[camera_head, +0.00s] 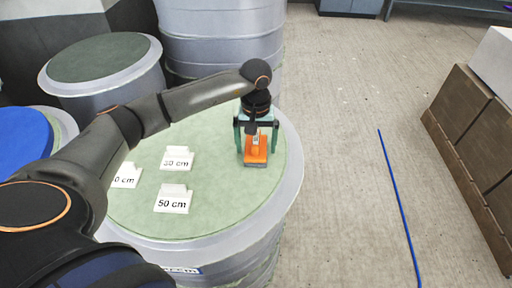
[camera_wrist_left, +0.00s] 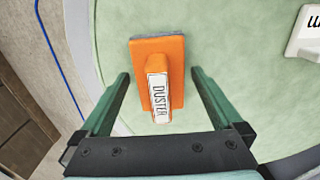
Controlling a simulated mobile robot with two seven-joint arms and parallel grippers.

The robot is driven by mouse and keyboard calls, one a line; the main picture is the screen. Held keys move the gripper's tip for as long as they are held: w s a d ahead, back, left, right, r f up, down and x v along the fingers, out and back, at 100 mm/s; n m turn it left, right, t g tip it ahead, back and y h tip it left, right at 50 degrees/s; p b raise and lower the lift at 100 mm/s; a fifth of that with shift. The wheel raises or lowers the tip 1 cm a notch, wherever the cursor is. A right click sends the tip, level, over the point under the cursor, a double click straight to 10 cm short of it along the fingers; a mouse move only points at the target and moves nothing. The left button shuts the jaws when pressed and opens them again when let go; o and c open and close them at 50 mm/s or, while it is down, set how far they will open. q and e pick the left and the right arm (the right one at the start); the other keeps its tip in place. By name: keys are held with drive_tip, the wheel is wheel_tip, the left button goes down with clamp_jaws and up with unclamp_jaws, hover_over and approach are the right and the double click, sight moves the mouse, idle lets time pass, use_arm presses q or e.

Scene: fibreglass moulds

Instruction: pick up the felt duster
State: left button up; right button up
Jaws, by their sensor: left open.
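The felt duster (camera_head: 256,150) is an orange block with a dark felt edge, lying on the round green-topped mould (camera_head: 222,208) near its right side. In the left wrist view the duster (camera_wrist_left: 175,75) shows a white handle label reading "DUSTER". My left gripper (camera_head: 256,140) is above the duster, pointing down. In the left wrist view its two green fingers (camera_wrist_left: 158,80) are apart, one on each side of the duster's lower part, with gaps on both sides. My right gripper is not in view.
White cards marked in cm stand on the same top, including the 50 cm card (camera_head: 173,201) and another behind it (camera_head: 178,160). Other round moulds (camera_head: 100,60) stand behind. A blue strip (camera_head: 398,200) lies on the floor, and brown boxes (camera_head: 465,110) stand at right.

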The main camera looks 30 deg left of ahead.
use_arm(q)
drive_tip(key=shift+f, duration=0.1)
drive_tip(key=c, duration=1.3)
